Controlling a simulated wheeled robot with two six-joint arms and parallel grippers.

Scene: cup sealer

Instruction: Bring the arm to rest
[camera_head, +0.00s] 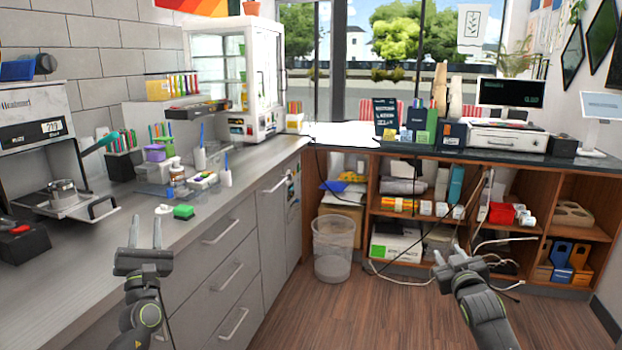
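My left gripper (146,232) is in front of the grey counter at the left, its two fingers pointing up and apart with nothing between them. My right gripper (447,257) is over the open floor at the right, fingers apart and empty. Neither gripper appears to touch anything. A metal cup holder (63,192) sits on that tray.
Cables (400,277) hang and lie below the shelves. The wooden floor (370,325) between my arms is clear.

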